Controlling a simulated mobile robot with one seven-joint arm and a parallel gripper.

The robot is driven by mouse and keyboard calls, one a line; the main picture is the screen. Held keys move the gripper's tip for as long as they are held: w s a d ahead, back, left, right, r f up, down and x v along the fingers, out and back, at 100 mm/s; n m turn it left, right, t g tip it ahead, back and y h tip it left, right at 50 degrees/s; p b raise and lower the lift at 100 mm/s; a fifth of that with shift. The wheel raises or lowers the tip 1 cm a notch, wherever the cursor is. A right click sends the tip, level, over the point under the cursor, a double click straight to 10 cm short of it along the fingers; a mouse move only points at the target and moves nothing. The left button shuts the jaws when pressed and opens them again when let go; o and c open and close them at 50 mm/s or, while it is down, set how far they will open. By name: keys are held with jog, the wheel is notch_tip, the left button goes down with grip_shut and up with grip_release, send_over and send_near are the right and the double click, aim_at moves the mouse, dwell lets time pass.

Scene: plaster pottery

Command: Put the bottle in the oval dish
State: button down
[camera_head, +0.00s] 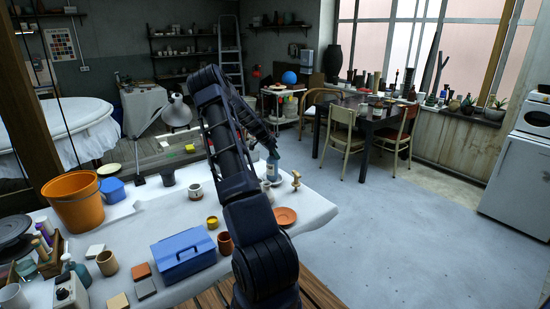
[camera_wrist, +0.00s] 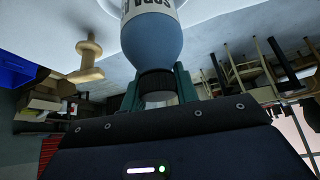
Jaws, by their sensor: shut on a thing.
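The bottle (camera_head: 272,168) is blue with a pale label and a dark neck. It looks roughly upright over the right part of the white-covered table. My gripper (camera_wrist: 157,92) is shut on its dark neck, and the bottle's blue body fills the top of the wrist view (camera_wrist: 152,42). In the wrist view a pale curved rim (camera_wrist: 198,12) shows behind the bottle's lower part. It may be the oval dish, but I cannot tell its full shape. In the head view my arm hides part of the table here. I cannot tell whether the bottle touches anything below.
A wooden knobbed piece (camera_head: 296,181) stands right of the bottle, also in the wrist view (camera_wrist: 87,58). A terracotta plate (camera_head: 285,216) lies nearer. A blue toolbox (camera_head: 183,254), brown cup (camera_head: 225,243), white cup (camera_head: 195,191) and orange bucket (camera_head: 77,203) stand left of my arm.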

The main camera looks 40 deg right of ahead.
jog(key=shift+f, duration=0.8)
jog(key=c, duration=1.1)
grip_release()
jog(key=shift+o, duration=0.2)
